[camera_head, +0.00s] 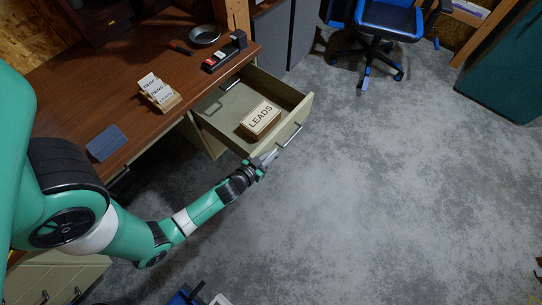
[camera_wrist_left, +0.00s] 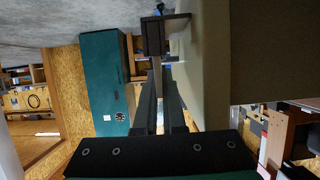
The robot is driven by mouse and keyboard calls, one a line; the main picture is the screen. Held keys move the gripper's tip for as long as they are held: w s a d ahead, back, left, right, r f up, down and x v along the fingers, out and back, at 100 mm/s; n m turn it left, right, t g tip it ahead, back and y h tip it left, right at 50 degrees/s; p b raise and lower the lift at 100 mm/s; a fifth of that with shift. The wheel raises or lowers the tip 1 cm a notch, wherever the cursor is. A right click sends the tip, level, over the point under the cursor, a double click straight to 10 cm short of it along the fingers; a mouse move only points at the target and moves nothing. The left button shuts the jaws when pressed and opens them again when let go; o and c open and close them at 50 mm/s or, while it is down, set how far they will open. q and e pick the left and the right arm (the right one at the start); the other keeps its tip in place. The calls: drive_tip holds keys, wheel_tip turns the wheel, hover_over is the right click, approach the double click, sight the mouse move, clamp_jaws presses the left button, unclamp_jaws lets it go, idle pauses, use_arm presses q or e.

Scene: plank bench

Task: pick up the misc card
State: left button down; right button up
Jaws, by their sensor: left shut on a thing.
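Several small white cards stand in a wooden holder (camera_head: 160,93) on the desk in the head view. The front card (camera_head: 166,97) seems to read LEADS; the lettering on the others is too small to say which is the misc card. A wooden box (camera_head: 261,119) labelled LEADS sits in the open drawer (camera_head: 214,112). My left gripper (camera_head: 269,157) is at the drawer's front, shut on the drawer handle (camera_head: 290,136). In the left wrist view, the fingers (camera_wrist_left: 161,78) reach toward the dark handle (camera_wrist_left: 164,33) beside the pale drawer front. My right gripper is out of view.
On the brown desk (camera_head: 85,80) are a blue-grey flat object (camera_head: 106,142), a round dish (camera_head: 205,35) and a dark tray (camera_head: 225,52). A blue office chair (camera_head: 389,23) stands at the back. The grey floor (camera_head: 400,170) at right is clear.

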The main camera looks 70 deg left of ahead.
use_arm(q)
drive_tip(key=shift+r, duration=0.1)
drive_tip(key=shift+r+p, duration=0.25)
drive_tip(key=shift+p, duration=0.1)
wheel_tip(320, 180, up, 2)
drive_tip(key=shift+r+p, duration=0.25)
drive_tip(key=shift+p, duration=0.85)
drive_tip(key=w+d+r+p, duration=0.1)
drive_tip(key=w+d+r, duration=0.6)
drive_tip(key=w, duration=0.5)
wheel_tip(320, 180, up, 3)
drive_tip(key=shift+d+f, duration=0.1)
drive_tip(key=shift+d, duration=0.05)
